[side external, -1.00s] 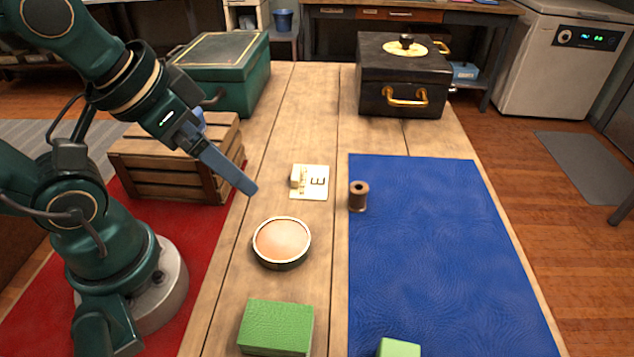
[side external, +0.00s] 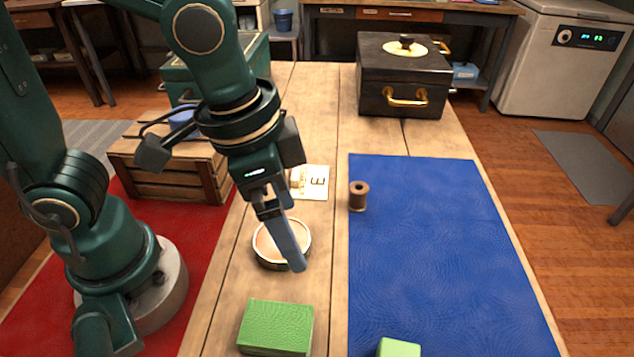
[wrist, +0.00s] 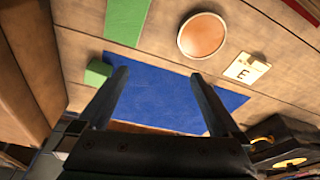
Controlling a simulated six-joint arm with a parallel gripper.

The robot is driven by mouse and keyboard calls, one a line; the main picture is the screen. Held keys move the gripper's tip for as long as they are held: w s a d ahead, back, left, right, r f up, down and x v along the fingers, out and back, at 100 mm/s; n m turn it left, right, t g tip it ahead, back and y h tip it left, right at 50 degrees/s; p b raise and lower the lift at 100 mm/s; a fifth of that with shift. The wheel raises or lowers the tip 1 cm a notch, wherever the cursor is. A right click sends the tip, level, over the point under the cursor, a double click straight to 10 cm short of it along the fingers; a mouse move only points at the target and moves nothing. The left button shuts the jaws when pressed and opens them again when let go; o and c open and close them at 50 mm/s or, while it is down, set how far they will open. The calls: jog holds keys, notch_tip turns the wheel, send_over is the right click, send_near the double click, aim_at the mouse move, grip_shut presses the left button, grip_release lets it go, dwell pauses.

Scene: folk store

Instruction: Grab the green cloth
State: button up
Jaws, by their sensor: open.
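The green cloth (side external: 276,326) looks like a flat, textured, folded rectangle on the wooden table at the near side. It also shows at the top of the wrist view (wrist: 127,20). My gripper (side external: 297,266) is above the table by the round dish, farther back than the cloth and apart from it. Its finger overlaps the dish's right side in the side view. In the wrist view my gripper (wrist: 160,76) has its two fingers wide apart with nothing between them. A smaller light green block (side external: 399,348) sits on the blue mat's near edge, partly cut off.
The round dish (side external: 266,249) stands behind the cloth. A letter card (side external: 318,183) and brown spool (side external: 359,196) are farther back. The blue mat (side external: 430,240) is mostly clear. A black box (side external: 385,76) with gold handles stands at the back, and a wooden crate (side external: 160,176) at the left.

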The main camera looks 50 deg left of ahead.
aim_at(286, 325)
jog(key=s+d+f+m+g, duration=0.1)
jog(key=s+d+f, duration=0.1)
jog(key=s+d+f+m+g+y, duration=0.1)
jog(key=s+d+f+m, duration=0.1)
jog(key=d+f, duration=0.1)
jog(key=shift+s+f, duration=0.3)
jog(key=shift+s, duration=0.1)
jog(key=shift+a+f, duration=0.1)
jog(key=shift+f, duration=2.3)
jog(key=c, duration=1.2)
jog(key=shift+c, duration=0.2)
